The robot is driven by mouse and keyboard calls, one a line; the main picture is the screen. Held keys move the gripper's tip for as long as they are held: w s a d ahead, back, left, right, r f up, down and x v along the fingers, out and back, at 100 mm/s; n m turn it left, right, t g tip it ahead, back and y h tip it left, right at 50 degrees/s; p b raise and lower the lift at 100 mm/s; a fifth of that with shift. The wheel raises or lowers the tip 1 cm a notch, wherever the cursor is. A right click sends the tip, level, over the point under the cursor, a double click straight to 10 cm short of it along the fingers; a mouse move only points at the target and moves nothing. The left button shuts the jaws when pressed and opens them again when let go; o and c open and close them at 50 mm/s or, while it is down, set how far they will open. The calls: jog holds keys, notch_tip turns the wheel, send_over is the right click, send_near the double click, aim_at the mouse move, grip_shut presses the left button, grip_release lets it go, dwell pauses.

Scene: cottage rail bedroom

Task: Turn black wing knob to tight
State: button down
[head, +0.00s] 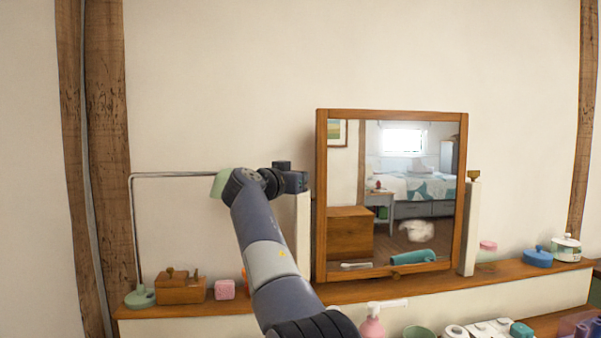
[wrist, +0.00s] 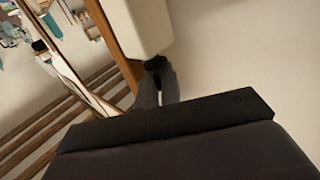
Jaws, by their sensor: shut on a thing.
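The black wing knob (wrist: 155,63) shows small and dark in the wrist view, at the end of the white post (wrist: 142,22). My gripper (wrist: 157,80) is shut on it, with the grey fingers on either side. In the head view my gripper (head: 297,182) is at the top of the left white post (head: 303,235), beside the mirror (head: 322,200). My gripper hides the knob there. How far the knob is turned cannot be told.
The right post (head: 470,230) carries a brownish knob (head: 473,175). On the wooden shelf (head: 350,291) stand a wooden box (head: 180,291), a pink block (head: 225,290), a blue dish (head: 538,258) and a thin bent metal stand (head: 134,230). A pink bottle (head: 372,325) is in front.

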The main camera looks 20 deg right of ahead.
jog(key=shift+w+a+r+m+g+h+p, duration=0.1)
jog(key=shift+m+g+h+p, duration=0.5)
jog(key=shift+p, duration=0.75)
jog(key=shift+w+a+m+g+h+p, duration=0.15)
jog(key=shift+m+g+h+p, duration=0.2)
jog(key=shift+m+g+p, duration=0.65)
jog(key=shift+w+d+r+m+g+h+p, duration=0.1)
jog(key=shift+m+g+h+p, duration=0.35)
jog(key=shift+g+p, duration=0.9)
jog(key=p, duration=0.2)
jog(key=shift+f+m+p, duration=0.15)
jog(key=shift+m+p, duration=0.1)
jog(key=shift+p, duration=0.1)
jog(key=shift+a+f+g+h+p, duration=0.1)
jog(key=shift+g+h+p, duration=0.2)
jog(key=shift+g+p, duration=0.25)
jog(key=shift+f+m+g+p, duration=0.2)
jog(key=shift+m+g+p, duration=0.1)
jog(key=shift+m+p, duration=0.1)
jog(key=c, duration=1.9)
grip_release()
jog(key=shift+r, duration=0.1)
jog(key=shift+r, duration=0.1)
jog(key=t+b, duration=0.1)
jog(key=b, duration=0.1)
jog(key=n+b, duration=0.1)
jog(key=b, duration=0.1)
jog(key=shift+s+f+t, duration=0.1)
jog(key=shift+f+t, duration=0.2)
jog(key=shift+t, duration=0.1)
